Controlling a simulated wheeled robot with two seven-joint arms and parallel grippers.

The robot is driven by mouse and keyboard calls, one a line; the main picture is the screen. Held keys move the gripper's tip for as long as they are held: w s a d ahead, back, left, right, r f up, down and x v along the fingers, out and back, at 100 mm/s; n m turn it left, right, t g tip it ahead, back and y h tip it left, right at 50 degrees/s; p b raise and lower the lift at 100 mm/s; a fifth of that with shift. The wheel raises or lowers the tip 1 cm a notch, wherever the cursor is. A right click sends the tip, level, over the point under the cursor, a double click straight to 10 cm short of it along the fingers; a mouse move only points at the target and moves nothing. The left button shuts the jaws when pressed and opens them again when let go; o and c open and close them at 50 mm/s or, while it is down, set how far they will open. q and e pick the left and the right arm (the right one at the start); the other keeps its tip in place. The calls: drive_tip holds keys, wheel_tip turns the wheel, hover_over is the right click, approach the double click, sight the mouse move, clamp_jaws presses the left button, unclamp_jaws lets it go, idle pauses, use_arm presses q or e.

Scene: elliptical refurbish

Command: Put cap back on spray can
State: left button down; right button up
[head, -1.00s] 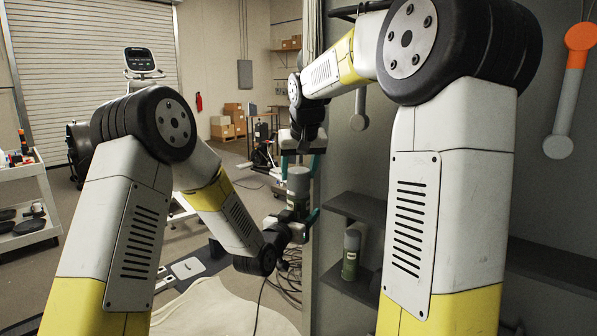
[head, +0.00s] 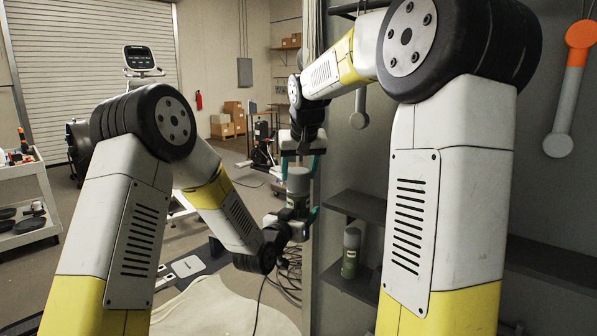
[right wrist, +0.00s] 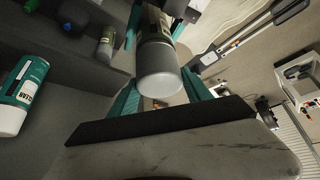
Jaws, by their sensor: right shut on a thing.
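A spray can (head: 297,203) stands upright between my two grippers in the middle of the head view. Its grey cap (head: 298,180) is on top, in line with the can body; I cannot tell whether it is fully seated. My right gripper (head: 299,172) comes down from above, its teal fingers shut around the cap. My left gripper (head: 298,213) is around the can body from below and appears to hold it. In the right wrist view the cap (right wrist: 160,75) is between the fingers, with the can body (right wrist: 152,22) beyond it and the left gripper's teal fingers beside it.
Another green can with a grey top (head: 350,252) stands on a dark wall shelf (head: 357,207) unit at right. A white cart (head: 28,185) stands at far left. Cables hang near my left gripper.

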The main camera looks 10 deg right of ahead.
drive_tip(key=shift+f, duration=0.3)
drive_tip(key=o, duration=1.2)
drive_tip(key=shift+o, duration=0.7)
drive_tip(key=o, duration=0.3)
drive_tip(key=shift+r, duration=0.1)
drive_tip(key=v, duration=0.7)
